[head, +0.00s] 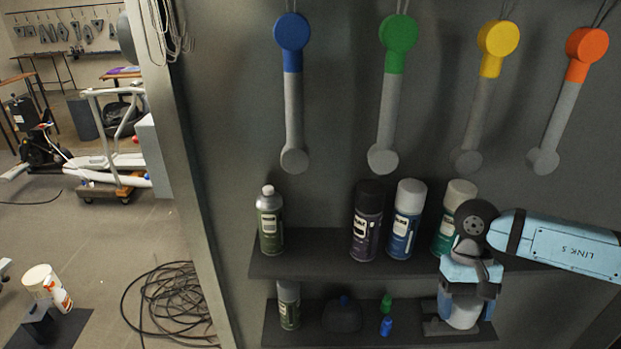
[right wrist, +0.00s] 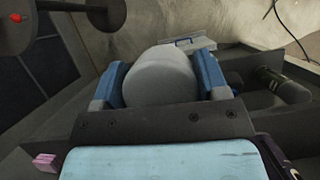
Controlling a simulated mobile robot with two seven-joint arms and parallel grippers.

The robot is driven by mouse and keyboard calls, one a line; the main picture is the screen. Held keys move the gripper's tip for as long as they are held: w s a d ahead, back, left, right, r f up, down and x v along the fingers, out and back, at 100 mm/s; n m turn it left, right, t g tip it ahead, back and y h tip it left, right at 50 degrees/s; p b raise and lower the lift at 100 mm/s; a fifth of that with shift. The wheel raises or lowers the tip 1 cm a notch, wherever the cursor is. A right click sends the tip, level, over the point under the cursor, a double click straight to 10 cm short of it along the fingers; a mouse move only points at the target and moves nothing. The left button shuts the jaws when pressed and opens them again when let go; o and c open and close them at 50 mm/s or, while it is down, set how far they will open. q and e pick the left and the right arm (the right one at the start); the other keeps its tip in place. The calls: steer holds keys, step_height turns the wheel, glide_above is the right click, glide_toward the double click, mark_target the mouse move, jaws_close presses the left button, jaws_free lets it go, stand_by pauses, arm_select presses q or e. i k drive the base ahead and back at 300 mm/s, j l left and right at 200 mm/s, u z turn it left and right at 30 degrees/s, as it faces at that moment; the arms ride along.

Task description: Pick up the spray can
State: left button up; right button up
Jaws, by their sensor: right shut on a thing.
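My right gripper (head: 463,303) is at the right end of the lower shelf, its blue fingers closed on both sides of a pale rounded object (head: 463,317). In the right wrist view this object (right wrist: 160,77) sits between the two fingers; its label is hidden, so I cannot tell its type. On the upper shelf stand a silver-green spray can (head: 270,222), a dark can (head: 367,221), a blue can with white cap (head: 406,221) and a green can with beige cap (head: 447,235), partly behind my right arm. My left gripper is not in view.
The lower shelf (head: 385,340) also holds another can (head: 288,306), a dark container (head: 342,315) and small green (head: 386,303) and blue (head: 386,326) bottles. The upper shelf (head: 320,267) is close above my gripper. Coloured-headed tools hang above.

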mark_target(270, 210)
steer(key=j+z, duration=0.15)
steer(key=z, duration=0.55)
steer(key=j+z, duration=0.65)
steer(key=j, duration=0.15)
steer(key=k+j, duration=0.1)
steer(key=j, duration=0.2)
steer(key=j+z, duration=0.15)
steer(key=j, duration=0.15)
steer(key=k+j, duration=0.2)
steer(key=i+j+z, duration=0.05)
steer(key=j, duration=0.05)
